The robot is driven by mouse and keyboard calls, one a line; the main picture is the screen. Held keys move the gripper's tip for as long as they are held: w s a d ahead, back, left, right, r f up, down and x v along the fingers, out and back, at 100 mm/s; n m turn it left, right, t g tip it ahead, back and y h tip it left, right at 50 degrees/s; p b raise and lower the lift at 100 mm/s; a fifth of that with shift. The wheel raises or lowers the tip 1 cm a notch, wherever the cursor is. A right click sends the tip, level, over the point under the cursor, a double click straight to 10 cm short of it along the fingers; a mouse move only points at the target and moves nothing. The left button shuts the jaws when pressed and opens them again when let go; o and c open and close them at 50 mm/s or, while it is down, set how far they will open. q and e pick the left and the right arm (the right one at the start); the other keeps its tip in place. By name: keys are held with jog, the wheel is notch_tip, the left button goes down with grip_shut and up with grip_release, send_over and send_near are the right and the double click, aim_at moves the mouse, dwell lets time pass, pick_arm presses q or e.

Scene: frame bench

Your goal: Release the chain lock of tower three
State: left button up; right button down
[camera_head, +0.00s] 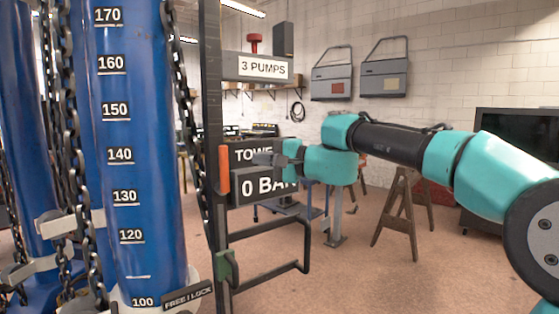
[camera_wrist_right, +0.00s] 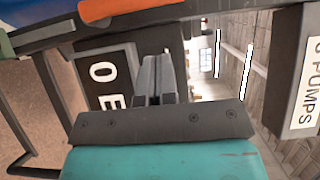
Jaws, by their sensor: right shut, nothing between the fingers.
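A black plate lettered "FREE | LOCK" (camera_head: 188,297) is at the foot of the blue tower column (camera_head: 138,180). Dark chains (camera_head: 72,150) hang beside the column. An upright orange handle (camera_head: 224,168) is on the dark frame post, with a green part (camera_head: 227,268) lower on the same post. The orange handle also shows at the top of the wrist view (camera_wrist_right: 125,8). My right gripper (camera_head: 268,158) is shut and empty, in front of the dark "TOWE… / 0 BAR" sign (camera_head: 262,190), right of the orange handle and apart from it. Its closed fingers (camera_wrist_right: 154,75) show in the wrist view. My left gripper is out of view.
The "3 PUMPS" box (camera_head: 250,67) with a red knob is above the signs. A dark frame (camera_head: 265,238) extends right from the post. A wooden trestle (camera_head: 400,205) and a dark screen (camera_head: 515,140) stand behind my right arm. Open floor lies at lower right.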

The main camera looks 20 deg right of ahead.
aim_at(221, 168)
jog(key=shift+w+a, duration=0.15)
jog(key=shift+a, duration=1.15)
jog(key=shift+w+a, duration=0.15)
jog(key=shift+a, duration=1.15)
jog(key=shift+a, duration=0.15)
